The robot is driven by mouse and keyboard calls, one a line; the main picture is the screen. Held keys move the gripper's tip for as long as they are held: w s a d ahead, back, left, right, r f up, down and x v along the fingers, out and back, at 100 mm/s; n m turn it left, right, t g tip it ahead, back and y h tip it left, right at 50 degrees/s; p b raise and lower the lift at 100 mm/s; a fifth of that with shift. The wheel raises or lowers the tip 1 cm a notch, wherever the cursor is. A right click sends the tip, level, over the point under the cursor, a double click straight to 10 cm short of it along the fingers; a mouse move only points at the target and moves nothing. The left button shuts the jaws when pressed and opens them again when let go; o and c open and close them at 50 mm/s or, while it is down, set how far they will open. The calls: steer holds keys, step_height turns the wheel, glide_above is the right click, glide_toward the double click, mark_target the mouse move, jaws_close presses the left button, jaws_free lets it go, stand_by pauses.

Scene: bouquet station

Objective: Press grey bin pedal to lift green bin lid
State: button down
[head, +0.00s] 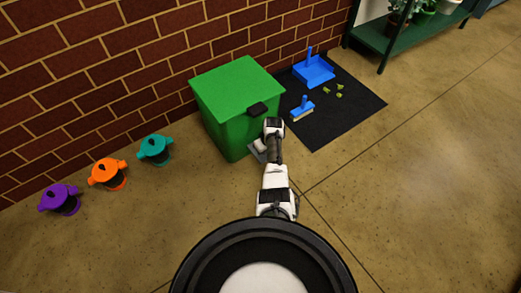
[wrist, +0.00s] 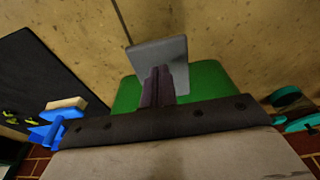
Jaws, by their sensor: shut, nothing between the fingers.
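The green bin (head: 222,128) stands against the brick wall in the head view. Its green lid (head: 238,84) lies flat and closed, with a black handle on its front edge. The grey pedal (wrist: 158,51) sticks out at the foot of the bin. In the head view the pedal is mostly hidden by my arm. In the wrist view my gripper (wrist: 157,84) is shut and empty, with its fingertips over the pedal. I cannot tell whether they touch it. The bin's green side (wrist: 207,80) shows behind the fingers.
A black mat (head: 345,112) right of the bin holds a blue dustpan (head: 314,71), a blue brush (head: 302,107) and several green scraps. Purple (head: 60,199), orange (head: 107,173) and teal (head: 155,150) containers stand along the wall at left. The floor at right is clear.

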steer(key=shift+f+b, duration=2.25)
steer(key=shift+f, duration=0.15)
steer(key=shift+r, duration=0.15)
steer(key=shift+s, duration=0.1)
step_height(320, 180, up, 9)
steer(key=p, duration=0.8)
steer(key=shift+r+p, duration=0.15)
steer(key=shift+p, duration=0.25)
